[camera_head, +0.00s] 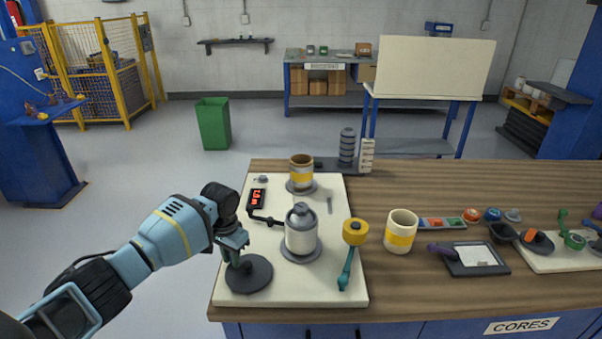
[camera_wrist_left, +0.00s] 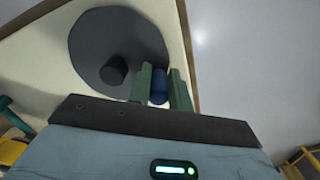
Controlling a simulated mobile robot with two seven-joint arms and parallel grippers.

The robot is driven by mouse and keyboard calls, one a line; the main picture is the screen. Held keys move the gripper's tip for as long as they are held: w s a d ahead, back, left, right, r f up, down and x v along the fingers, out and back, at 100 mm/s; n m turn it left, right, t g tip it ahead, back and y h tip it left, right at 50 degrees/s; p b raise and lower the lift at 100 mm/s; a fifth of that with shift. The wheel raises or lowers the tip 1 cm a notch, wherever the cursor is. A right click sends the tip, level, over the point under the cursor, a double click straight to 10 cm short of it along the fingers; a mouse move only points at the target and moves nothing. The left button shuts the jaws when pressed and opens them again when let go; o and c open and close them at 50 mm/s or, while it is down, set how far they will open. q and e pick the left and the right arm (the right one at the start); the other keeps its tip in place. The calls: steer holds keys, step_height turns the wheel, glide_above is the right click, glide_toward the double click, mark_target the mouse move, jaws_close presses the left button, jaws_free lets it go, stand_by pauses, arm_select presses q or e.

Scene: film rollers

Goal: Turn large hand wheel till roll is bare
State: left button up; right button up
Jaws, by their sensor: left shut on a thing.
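The large hand wheel (camera_head: 258,276) is a dark grey disc at the near left corner of the cream board (camera_head: 330,290). In the left wrist view the wheel (camera_wrist_left: 95,35) shows a dark hub (camera_wrist_left: 113,70) and a blue handle (camera_wrist_left: 158,87) near its rim. My left gripper (camera_head: 234,258) is at the wheel's left side. Its green fingers (camera_wrist_left: 160,88) are shut around the blue handle. A white roll (camera_head: 301,236) stands upright on a grey flange in the board's middle. A roll with a yellow band and brown top (camera_head: 301,174) stands behind it. My right gripper is not in view.
A red-digit display (camera_head: 257,197) and a dark bent arm (camera_head: 265,220) lie left of the white roll. A yellow-headed teal tool (camera_head: 354,236) is on the right. A yellow-banded cream core (camera_head: 400,233) stands beside the board. A tablet (camera_head: 476,258) lies farther right on the bench.

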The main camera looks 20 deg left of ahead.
arm_select(q)
steer(key=shift+s+f, duration=0.15)
steer(key=shift+s, duration=0.9)
steer(key=shift+d+r, duration=0.1)
steer(key=shift+r, duration=0.1)
steer(key=shift+s+r, duration=0.1)
